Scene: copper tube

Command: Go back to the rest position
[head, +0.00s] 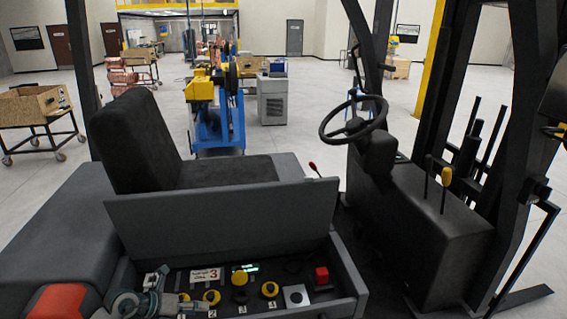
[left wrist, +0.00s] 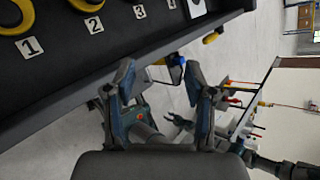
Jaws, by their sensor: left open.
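My left gripper (head: 160,290) is at the lower left of the head view, at the left end of the open control compartment (head: 345,290). In the left wrist view its two fingers are apart, with nothing between the fingertips (left wrist: 160,82). It is empty and beside the panel's edge; I cannot tell whether it touches. My right gripper does not show in the head view. A grey claw-like shape (left wrist: 180,122) in the left wrist view is too small to identify.
A steering wheel (head: 354,118) and levers are at the right. Carts and open floor lie beyond.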

